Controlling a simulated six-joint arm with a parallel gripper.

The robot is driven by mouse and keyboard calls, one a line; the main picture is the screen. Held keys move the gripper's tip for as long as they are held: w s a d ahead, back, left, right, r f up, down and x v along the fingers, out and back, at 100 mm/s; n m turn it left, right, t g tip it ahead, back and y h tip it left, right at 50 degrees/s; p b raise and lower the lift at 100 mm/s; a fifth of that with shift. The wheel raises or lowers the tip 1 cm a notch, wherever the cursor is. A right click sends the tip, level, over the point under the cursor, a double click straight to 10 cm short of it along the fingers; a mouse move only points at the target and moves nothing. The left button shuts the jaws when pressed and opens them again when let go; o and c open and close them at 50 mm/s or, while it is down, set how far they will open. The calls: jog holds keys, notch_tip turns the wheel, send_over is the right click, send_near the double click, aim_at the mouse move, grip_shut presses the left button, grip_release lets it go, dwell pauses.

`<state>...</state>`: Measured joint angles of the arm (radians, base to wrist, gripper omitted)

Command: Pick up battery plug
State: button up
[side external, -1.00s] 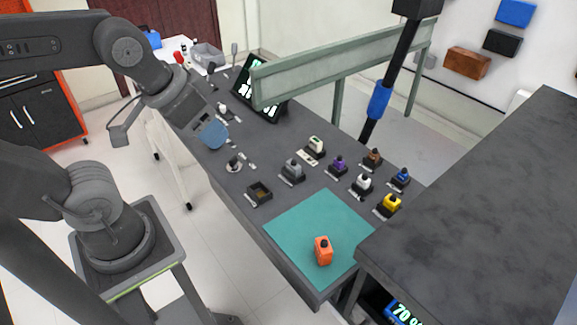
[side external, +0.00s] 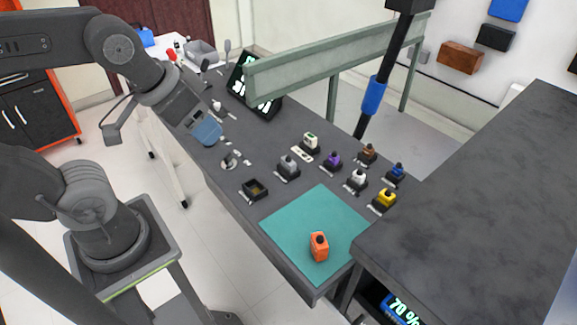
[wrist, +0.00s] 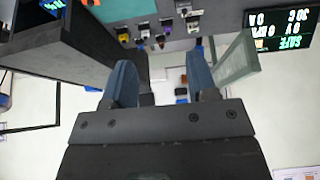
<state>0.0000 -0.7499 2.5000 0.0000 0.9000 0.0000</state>
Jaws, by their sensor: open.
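No part is labelled as the battery plug, so I cannot tell for sure which one it is. An orange plug-like block (side external: 319,246) with a dark top stands upright on the teal mat (side external: 290,222) near the table's front corner. Several other coloured plugs sit in dark holders: grey (side external: 288,166), purple (side external: 332,160), white (side external: 357,178), yellow (side external: 384,198), blue (side external: 396,171) and brown (side external: 368,152). My gripper (side external: 207,133) is above the table's left part, away from all of them. In the wrist view my gripper (wrist: 161,78) has its blue fingers apart with nothing between them.
An empty-looking dark square box (side external: 254,188) stands left of the mat. A green-grey rail (side external: 335,62) on posts and a black pole with a blue sleeve (side external: 374,95) rise behind the plugs. A raised dark counter (side external: 470,200) borders the right. A lit display (side external: 255,88) stands behind.

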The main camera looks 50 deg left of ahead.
jog(key=o, duration=0.5)
jog(key=n+g, duration=0.4)
jog(key=n, duration=0.1)
send_over(288, 157)
jog(key=shift+y, duration=0.3)
jog(key=f, duration=1.9)
jog(key=shift+d, duration=0.2)
jog(key=shift+w+a+f, duration=0.1)
jog(key=shift+f, duration=1.35)
jog(key=shift+a+f, duration=0.1)
jog(key=shift+f, duration=1.3)
